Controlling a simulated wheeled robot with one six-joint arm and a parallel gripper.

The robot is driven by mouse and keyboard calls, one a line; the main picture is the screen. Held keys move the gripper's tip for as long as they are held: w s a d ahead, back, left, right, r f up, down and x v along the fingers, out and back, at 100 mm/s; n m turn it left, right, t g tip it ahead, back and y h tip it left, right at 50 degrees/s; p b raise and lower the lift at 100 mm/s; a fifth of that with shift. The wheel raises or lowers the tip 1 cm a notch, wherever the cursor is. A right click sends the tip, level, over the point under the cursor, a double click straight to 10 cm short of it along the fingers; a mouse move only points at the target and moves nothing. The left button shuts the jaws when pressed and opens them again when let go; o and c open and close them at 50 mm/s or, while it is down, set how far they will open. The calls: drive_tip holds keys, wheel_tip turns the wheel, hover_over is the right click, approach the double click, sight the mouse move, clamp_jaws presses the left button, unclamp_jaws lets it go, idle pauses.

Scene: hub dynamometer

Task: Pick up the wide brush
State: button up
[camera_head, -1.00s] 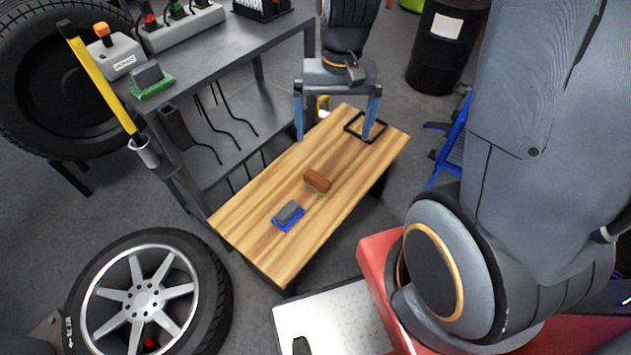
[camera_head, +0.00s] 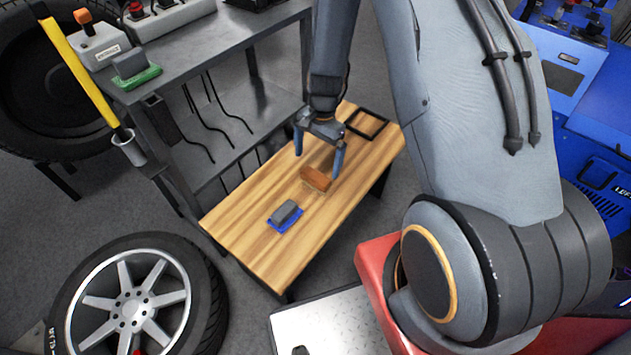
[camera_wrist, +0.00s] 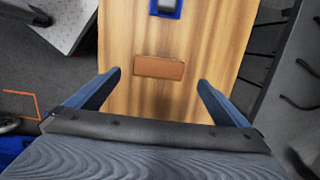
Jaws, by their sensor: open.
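A brown block, which looks like the wide brush (camera_head: 317,178), lies on the wooden bench top. Its underside is hidden. In the wrist view the brown block (camera_wrist: 159,67) lies crosswise, just ahead of the space between my fingers. My gripper (camera_head: 317,169) is open and empty, with one finger on each side of the block. Its blue fingers also show in the wrist view (camera_wrist: 160,78). They look apart from the block; I cannot tell how high they are above the bench.
A grey-topped blue block (camera_head: 286,214) lies near the brown block on the wooden bench (camera_head: 245,235). A black square frame (camera_head: 367,123) lies at the bench's far end. A grey shelf table (camera_head: 200,45) stands at the left, with a green-based block (camera_head: 135,72) on it.

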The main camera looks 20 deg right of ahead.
sight(316, 175)
drive_tip(key=f, duration=0.5)
drive_tip(key=s+f, duration=0.1)
drive_tip(key=f, duration=0.1)
drive_tip(key=shift+a+f, duration=0.15)
drive_tip(key=shift+a, duration=0.2)
drive_tip(key=c, duration=1.3)
wheel_tip(316, 175, up, 10)
drive_tip(key=shift+r, duration=0.1)
